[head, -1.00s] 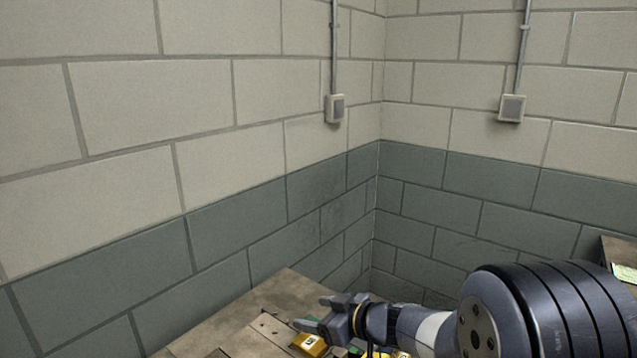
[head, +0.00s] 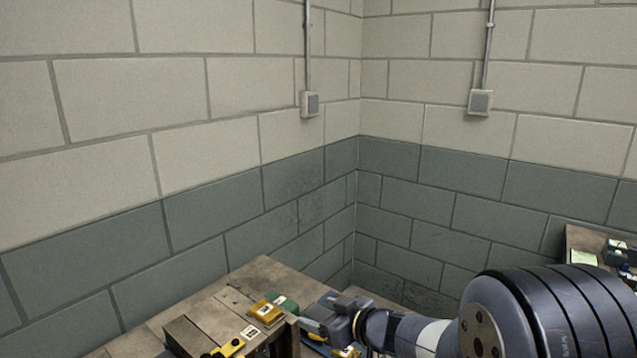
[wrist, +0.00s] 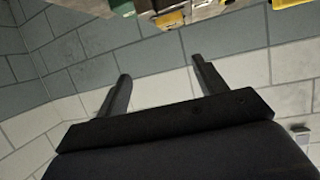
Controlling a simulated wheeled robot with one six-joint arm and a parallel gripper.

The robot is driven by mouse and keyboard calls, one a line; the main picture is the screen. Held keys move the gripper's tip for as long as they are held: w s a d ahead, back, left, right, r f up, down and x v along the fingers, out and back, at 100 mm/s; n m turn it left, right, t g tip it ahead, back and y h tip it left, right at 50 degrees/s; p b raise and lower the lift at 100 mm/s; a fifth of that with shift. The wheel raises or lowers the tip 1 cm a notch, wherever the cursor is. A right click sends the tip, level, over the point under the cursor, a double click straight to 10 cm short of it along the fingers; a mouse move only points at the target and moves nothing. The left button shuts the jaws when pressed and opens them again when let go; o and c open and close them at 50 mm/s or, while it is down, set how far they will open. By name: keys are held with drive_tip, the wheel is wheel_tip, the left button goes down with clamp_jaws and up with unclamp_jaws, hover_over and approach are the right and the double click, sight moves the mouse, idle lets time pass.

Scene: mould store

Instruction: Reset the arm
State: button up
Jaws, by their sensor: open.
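My gripper (wrist: 160,80) is open in the wrist view, its two dark fingers spread wide with nothing between them. In the head view my gripper (head: 318,318) is at the lower middle, in front of the right end of a wooden bench (head: 225,292). My arm comes in from the lower right. The bench's edge and items also show at the top of the wrist view, beyond the fingers.
On the bench are a yellow item (head: 266,312), a green item (head: 284,302), a dark wooden box (head: 185,335) and a yellow-black item (head: 228,348). Another surface (head: 583,240) with items stands at the right. Two wall boxes (head: 310,104) (head: 480,102) hang near the corner.

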drive_tip(key=d+f+m+t+h+b, duration=0.3)
drive_tip(key=d+f, duration=0.4)
drive_tip(key=f, duration=0.5)
drive_tip(key=shift+s+f+m+h+b, duration=0.15)
drive_tip(key=shift+s+m+h+b, duration=0.3)
drive_tip(key=shift+m+h+b, duration=0.6)
drive_tip(key=shift+d, duration=0.2)
